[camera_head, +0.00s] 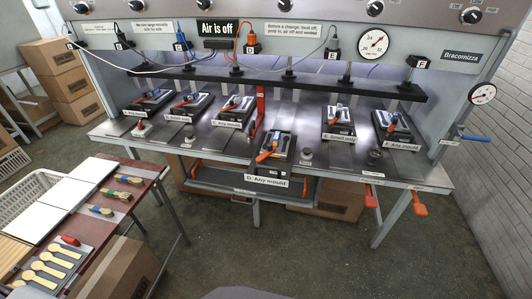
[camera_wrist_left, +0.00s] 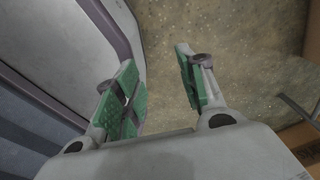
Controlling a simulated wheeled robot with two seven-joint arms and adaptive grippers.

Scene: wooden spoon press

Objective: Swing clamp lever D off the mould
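Clamp lever D (camera_head: 264,156) is a short orange-red lever at the mould of station D (camera_head: 273,148), which sits at the front middle of the press bench. The lever lies slanted at the left front part of the mould. The label "D. Any mould" (camera_head: 268,181) is on the front of the station. In the left wrist view my left gripper (camera_wrist_left: 162,92) is open and empty, with its green pads apart above the concrete floor. Neither gripper shows in the head view, and my right gripper is in no view.
Several similar clamp stations stand along the bench (camera_head: 215,143). A red upright (camera_head: 259,107) stands behind station D, and a dark knob (camera_head: 306,155) stands beside it. A side table (camera_head: 128,205) with wooden spoons is at left. The floor in front (camera_head: 290,235) is clear.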

